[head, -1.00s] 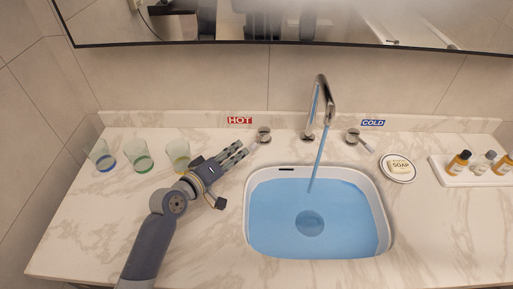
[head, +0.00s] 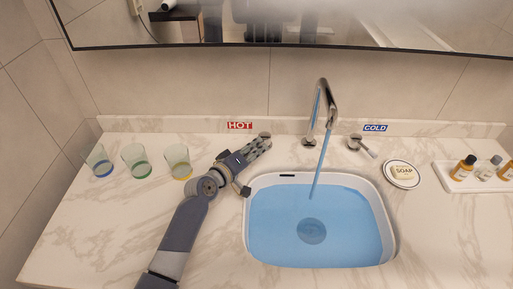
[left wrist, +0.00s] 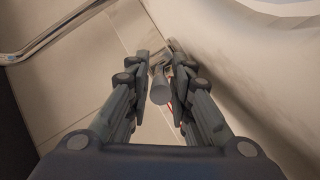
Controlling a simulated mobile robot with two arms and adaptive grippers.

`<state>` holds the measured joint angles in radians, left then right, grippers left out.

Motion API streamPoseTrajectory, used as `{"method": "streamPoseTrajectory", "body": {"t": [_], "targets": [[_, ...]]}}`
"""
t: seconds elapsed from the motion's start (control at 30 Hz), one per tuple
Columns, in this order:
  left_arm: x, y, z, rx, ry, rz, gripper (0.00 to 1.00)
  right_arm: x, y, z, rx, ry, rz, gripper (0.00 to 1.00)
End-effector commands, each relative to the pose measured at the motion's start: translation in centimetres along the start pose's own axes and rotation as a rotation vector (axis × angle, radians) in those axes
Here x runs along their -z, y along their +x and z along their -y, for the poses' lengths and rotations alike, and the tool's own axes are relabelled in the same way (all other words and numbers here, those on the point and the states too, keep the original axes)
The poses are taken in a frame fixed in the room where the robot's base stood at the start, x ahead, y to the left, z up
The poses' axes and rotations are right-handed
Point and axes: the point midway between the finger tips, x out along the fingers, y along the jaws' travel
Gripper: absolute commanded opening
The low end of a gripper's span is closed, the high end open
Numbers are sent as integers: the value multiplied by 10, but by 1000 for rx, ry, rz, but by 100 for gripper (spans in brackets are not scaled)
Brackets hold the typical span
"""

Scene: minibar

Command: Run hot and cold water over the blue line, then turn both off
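Water runs from the chrome faucet (head: 322,92) into the white sink (head: 393,228), which holds blue water (head: 275,215). I cannot make out a separate blue line. The hot handle (head: 265,134) is by the red HOT sign (head: 239,125), partly hidden by my left gripper (head: 263,146). In the left wrist view, the handle's round end (left wrist: 160,92) shows between the two spread fingers of that gripper (left wrist: 161,85), with gaps on both sides. The cold handle (head: 363,145) is by the blue COLD sign (head: 375,128), its lever angled right toward the front. My right gripper is not in view.
Three glasses, blue-based (head: 98,160), green-based (head: 136,160) and yellow-based (head: 178,161), stand left of my arm. A soap dish (head: 402,185) and a tray (head: 458,185) with small bottles are at right. A mirror (head: 230,30) spans the wall behind.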

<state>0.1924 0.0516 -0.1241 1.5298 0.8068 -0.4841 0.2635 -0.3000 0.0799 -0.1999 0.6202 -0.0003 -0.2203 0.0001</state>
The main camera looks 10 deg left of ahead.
Motion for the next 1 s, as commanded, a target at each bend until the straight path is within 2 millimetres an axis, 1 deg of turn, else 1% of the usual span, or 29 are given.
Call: {"method": "streamPoseTrajectory", "body": {"t": [0.03,0.13,0.4,0.43,0.47,0.5,0.73,1.0], "targets": [[0,4,0,-1,0,0,21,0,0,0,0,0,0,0],[0,7,0,0,1,1,21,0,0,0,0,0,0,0],[0,8,0,0,1,1,21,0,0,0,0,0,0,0],[0,8,0,0,1,1,16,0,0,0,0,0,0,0],[0,8,0,0,1,1,9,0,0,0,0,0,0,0],[0,8,0,0,1,0,0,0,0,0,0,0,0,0],[0,8,-1,2,0,-1,0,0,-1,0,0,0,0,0],[-1,8,-5,35,-17,-53,0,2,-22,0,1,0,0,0]]}}
